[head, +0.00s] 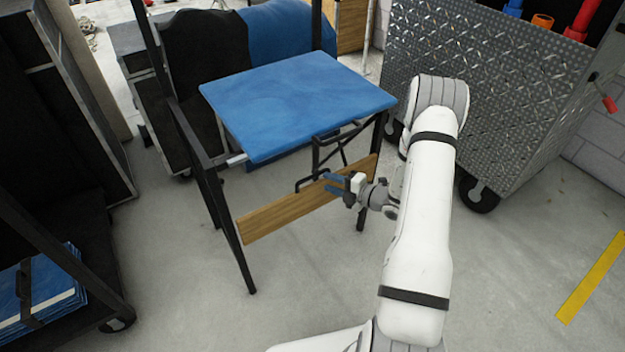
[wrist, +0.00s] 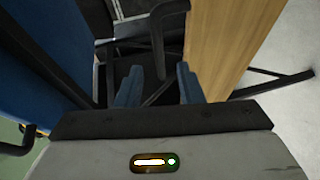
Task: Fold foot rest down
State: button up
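The chair has a flat blue seat (head: 300,105) and a black metal frame. Its wooden foot rest board (head: 290,212) stands on edge, slanting across the front legs below the seat; it also shows at the right in the wrist view (wrist: 232,40). A black metal bracket (head: 312,178) rises behind the board's upper edge. My gripper (head: 331,183) is in front of the board's upper edge, near the bracket. In the wrist view its blue fingers (wrist: 158,84) are apart, with a black bar ahead between them and the board just right. Contact cannot be told.
A black cart with blue folded items (head: 45,285) stands at the left. A metal diamond-plate case on wheels (head: 480,85) stands at the right. Dark cases (head: 150,105) are behind the chair. The grey floor in front is clear, with a yellow strip (head: 592,277) at right.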

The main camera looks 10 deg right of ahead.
aim_at(312, 175)
jog(key=b+x, duration=0.1)
jog(key=x, duration=0.6)
jog(key=shift+w+a, duration=0.1)
jog(key=shift+a, duration=0.1)
grip_shut()
jog(key=shift+f, duration=0.1)
